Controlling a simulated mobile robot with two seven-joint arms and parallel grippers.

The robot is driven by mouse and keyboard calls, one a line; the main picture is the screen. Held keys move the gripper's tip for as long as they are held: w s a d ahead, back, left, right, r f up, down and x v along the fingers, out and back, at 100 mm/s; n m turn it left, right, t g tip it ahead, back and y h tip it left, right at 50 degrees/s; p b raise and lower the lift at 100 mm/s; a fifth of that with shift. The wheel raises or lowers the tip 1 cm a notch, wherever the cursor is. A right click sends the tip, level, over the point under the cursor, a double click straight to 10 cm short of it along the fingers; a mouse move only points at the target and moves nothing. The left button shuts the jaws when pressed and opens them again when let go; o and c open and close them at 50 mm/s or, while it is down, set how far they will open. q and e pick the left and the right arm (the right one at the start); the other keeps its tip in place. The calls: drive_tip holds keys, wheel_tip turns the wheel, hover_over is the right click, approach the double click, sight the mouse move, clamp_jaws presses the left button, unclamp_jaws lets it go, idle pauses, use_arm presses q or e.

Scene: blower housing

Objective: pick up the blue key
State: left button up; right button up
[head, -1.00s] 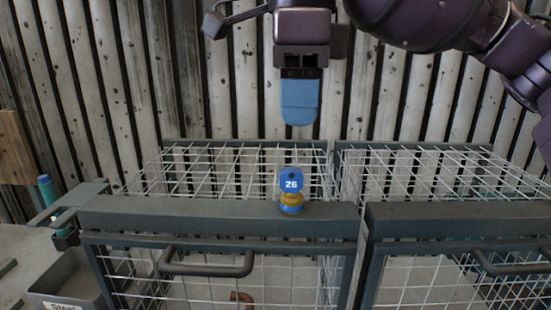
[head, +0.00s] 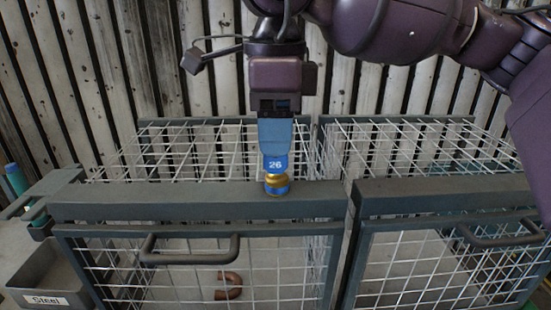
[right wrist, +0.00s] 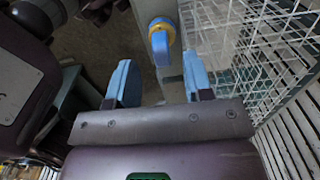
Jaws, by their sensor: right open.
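The blue key (head: 277,164), marked 26, stands upright in a brass-and-blue lock (head: 277,183) on the grey top rail of the left wire cage. My right gripper (head: 276,150) points down at the key from above; its blue fingers hide the key's top in the head view. In the right wrist view the fingers (right wrist: 158,72) are open and apart, and the key (right wrist: 160,44) shows just beyond the fingertips, sideways between them. I cannot tell whether a finger touches it. My left gripper is not in view.
The left cage (head: 120,209) and the right cage (head: 450,197) stand side by side with front handles. A copper pipe bend (head: 229,286) shows behind the left cage's mesh. A grey bin labelled Steel (head: 45,282) is at lower left. A slatted wall stands behind.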

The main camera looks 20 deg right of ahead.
drive_tip(key=shift+f, duration=1.6)
clamp_jaws()
drive_tip(key=shift+w, duration=0.1)
drive_tip(key=shift+r, duration=0.15)
wheel_tip(320, 180, up, 20)
